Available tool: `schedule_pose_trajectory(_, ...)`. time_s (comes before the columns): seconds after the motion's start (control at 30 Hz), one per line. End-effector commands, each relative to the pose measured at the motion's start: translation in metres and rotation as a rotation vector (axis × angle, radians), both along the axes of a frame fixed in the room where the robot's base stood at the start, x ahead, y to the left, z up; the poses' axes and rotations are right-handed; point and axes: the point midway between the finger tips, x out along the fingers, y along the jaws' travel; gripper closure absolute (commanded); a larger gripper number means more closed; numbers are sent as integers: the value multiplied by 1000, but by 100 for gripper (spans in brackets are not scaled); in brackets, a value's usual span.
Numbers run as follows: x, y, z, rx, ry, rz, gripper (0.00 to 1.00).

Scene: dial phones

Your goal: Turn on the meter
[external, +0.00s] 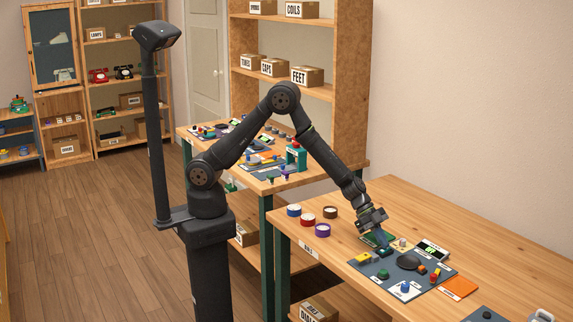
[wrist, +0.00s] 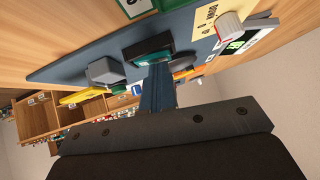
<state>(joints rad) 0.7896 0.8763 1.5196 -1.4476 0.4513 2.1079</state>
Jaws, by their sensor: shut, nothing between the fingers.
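A meter (external: 432,250) with a small lit green display sits at the back right of the dark grey mat (external: 372,270) on the right bench. Its display also shows in the wrist view (wrist: 238,47), partly hidden behind a pale knob with a red edge (wrist: 240,28). My gripper (external: 384,240) is shut and empty, pointing down over the back left part of the mat. In the wrist view my fingertips (wrist: 158,74) are at a teal part on a black base (wrist: 148,52); I cannot tell whether they touch it.
A black round part (external: 409,261), a blue button (external: 405,287), a green knob (external: 383,274) and an orange pad (external: 459,287) are close by. Tape rolls (external: 308,220) lie to the left. The back right of the bench is clear.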

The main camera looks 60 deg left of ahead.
Motion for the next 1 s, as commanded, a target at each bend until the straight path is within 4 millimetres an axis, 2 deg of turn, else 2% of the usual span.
schedule_pose_trajectory(0.17, -10, 1, -1, 3, 4, -2, 100)
schedule_pose_trajectory(0.57, -10, 0, 3, 1, 1, -1, 100)
schedule_pose_trajectory(0.67, -12, 0, 10, 0, 0, -1, 100)
schedule_pose_trajectory(0.87, -19, 1, 45, -1, -1, -3, 100)
schedule_pose_trajectory(1.0, -22, 23, 62, 1, 0, 2, 100)
